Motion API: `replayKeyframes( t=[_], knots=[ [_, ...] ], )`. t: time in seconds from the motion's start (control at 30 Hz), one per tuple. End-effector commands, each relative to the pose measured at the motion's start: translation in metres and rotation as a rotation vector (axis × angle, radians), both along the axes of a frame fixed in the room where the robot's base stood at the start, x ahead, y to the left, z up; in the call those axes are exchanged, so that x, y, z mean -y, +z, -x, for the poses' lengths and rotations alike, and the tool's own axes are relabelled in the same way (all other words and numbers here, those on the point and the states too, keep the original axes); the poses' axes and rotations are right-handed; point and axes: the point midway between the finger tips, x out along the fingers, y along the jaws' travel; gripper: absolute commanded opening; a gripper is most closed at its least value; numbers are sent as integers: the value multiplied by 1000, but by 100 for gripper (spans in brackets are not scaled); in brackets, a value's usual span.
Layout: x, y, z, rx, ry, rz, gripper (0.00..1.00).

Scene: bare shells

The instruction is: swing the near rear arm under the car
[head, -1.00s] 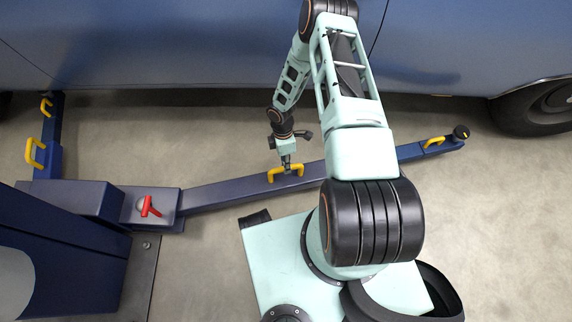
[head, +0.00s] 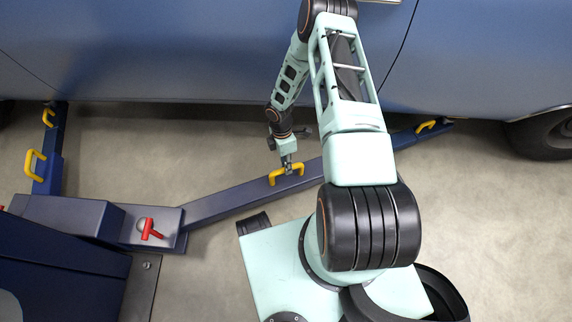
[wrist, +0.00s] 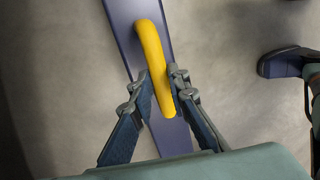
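The near rear arm (head: 232,203) is a long blue beam running from its pivot block at the left toward the car (head: 200,60). Its far end, by a small yellow handle (head: 426,125), reaches the car's lower edge, and the tip is hidden there. My gripper (head: 287,164) is at the larger yellow handle (head: 288,176) midway along the beam. In the wrist view, the fingers of my gripper (wrist: 160,80) lie on both sides of this yellow handle (wrist: 152,52), close against it.
A red lever (head: 151,230) stands on the pivot block, beside the dark blue post (head: 60,262). Another blue arm (head: 48,170) with yellow handles points under the car at the left. A car wheel (head: 545,135) is at the right.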

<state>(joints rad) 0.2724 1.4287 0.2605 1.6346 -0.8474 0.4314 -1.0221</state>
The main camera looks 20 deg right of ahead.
Motion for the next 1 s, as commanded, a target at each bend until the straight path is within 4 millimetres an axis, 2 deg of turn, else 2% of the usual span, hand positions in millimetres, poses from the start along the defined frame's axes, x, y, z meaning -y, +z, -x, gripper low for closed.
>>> replayKeyframes(
  t=[0.03,0.2,0.77,0.87,1.0],
  knots=[
    [-2,2,-15,32,5,-8,16],
    [-2,2,-14,31,4,-7,33],
    [0,2,-9,19,1,-4,33],
    [0,8,-10,20,0,-3,33],
    [-1,27,-15,21,-1,-3,33]
  ],
)
